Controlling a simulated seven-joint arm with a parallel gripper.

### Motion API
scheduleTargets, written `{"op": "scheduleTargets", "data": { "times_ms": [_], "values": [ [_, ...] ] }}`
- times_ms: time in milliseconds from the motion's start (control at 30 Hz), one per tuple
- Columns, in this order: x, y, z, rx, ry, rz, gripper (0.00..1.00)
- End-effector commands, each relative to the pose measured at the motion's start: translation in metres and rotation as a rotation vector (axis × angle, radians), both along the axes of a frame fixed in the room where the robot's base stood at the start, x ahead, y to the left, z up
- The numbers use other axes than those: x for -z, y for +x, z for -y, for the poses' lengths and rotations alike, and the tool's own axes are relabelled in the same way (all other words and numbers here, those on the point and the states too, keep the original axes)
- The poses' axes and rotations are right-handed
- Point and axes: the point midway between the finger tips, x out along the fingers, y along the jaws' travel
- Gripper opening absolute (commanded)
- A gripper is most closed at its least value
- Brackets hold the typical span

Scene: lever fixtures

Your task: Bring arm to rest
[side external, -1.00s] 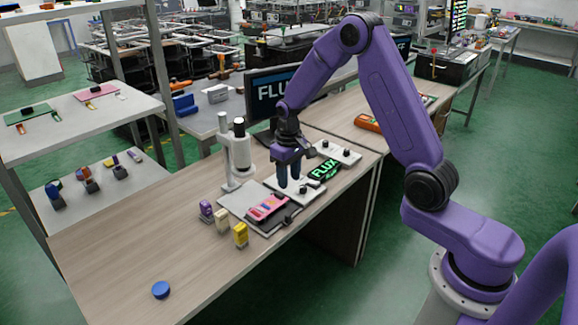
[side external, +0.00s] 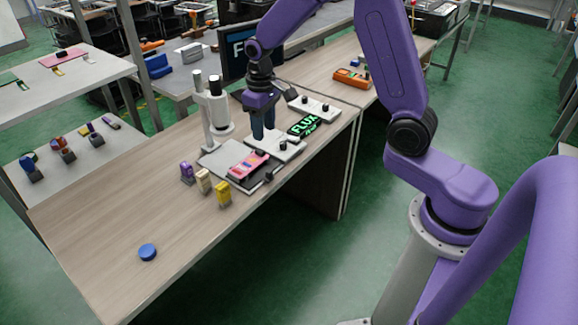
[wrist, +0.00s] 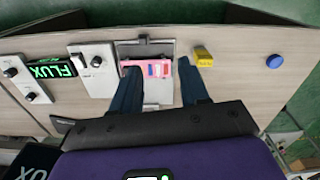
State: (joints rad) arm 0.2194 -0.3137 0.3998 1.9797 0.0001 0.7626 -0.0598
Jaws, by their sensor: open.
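My gripper (side external: 263,134) points down above the fixtures on the wooden bench (side external: 130,215). Its two dark blue fingers are apart with nothing between them; they also show in the wrist view (wrist: 159,70). Beyond the fingers, the wrist view shows a pink device (wrist: 150,68) on a grey and black base, apart from them. The pink device (side external: 248,163) lies in front of the gripper in the side view. A white plate with dark knobs (side external: 283,147) is partly behind the fingers. A second white lever plate (side external: 316,108) stands farther back.
A white microscope-like stand (side external: 212,110) rises left of my gripper. Purple (side external: 187,172), cream (side external: 203,181) and yellow (side external: 223,193) blocks and a blue disc (side external: 148,252) stand on the bench. A green-lit FLUX sign (side external: 303,125) lies beside the plates. The bench's left part is mostly clear.

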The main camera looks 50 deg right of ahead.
Motion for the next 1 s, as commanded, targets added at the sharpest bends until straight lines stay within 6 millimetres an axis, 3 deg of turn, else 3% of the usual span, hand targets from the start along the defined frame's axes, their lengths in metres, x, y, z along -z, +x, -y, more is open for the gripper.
{"op": "scheduleTargets", "data": {
  "times_ms": [200,500,700,1000],
  "values": [
    [-0.022,-0.041,-0.036,-0.165,0.001,0.008,0.45],
    [-0.045,-0.111,-0.067,-0.386,0.005,0.013,0.45],
    [-0.056,-0.163,-0.076,-0.533,0.009,0.019,0.45],
    [-0.066,-0.243,-0.069,-0.754,0.015,0.024,0.45]
  ]
}}
